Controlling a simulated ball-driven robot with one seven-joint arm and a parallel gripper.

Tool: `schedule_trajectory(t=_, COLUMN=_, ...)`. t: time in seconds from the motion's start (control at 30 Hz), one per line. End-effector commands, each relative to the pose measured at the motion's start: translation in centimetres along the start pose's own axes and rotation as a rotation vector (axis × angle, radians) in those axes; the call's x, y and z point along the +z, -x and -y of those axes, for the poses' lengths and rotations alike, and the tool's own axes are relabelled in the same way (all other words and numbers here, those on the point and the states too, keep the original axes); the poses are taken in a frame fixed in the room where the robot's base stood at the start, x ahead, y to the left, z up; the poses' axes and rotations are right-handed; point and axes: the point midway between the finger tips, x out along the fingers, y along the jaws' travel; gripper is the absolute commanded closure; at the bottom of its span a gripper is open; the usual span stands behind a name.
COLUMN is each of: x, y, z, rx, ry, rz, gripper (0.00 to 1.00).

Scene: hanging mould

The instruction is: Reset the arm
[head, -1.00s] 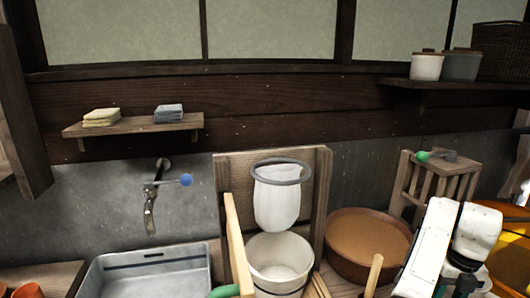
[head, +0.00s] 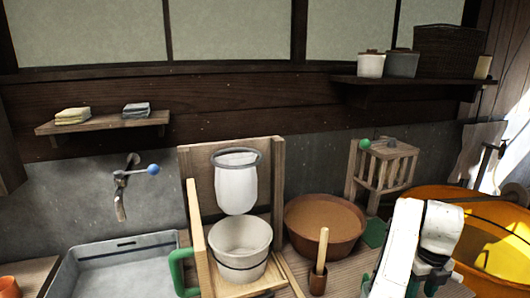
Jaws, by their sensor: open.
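My white arm (head: 403,245) rises into the lower right of the head view, in front of the orange tub. Its bend shows near the top, and a second white link (head: 441,228) runs down from it to a dark part at the bottom edge. I see nothing held.
A wooden stand with a hanging white bag (head: 236,188) over a white bucket (head: 240,262) is at the centre. A brown bowl (head: 325,222), a slatted wooden stand (head: 382,168) and an orange tub (head: 490,215) are right; a grey sink (head: 118,262) is left.

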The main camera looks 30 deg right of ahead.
Motion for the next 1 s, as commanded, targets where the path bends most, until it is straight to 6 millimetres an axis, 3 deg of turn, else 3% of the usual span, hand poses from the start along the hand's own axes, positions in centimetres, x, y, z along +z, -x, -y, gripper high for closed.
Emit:
schedule_trajectory(t=0.27, x=-1.2, y=-1.5, z=-0.6, rx=-0.072, ry=0.288, rz=0.003, gripper=0.56)
schedule_trajectory(t=0.47, x=-2.6, y=-3.0, z=-1.8, rx=-0.144, ry=0.638, rz=-0.006, gripper=0.56)
schedule_trajectory(t=0.77, x=-7.0, y=-6.8, z=-7.0, rx=-0.26, ry=1.584, rz=-0.07, gripper=0.56)
schedule_trajectory(t=1.0, x=-13.1, y=-10.0, z=-13.1, rx=-0.267, ry=2.419, rz=-0.11, gripper=0.56)
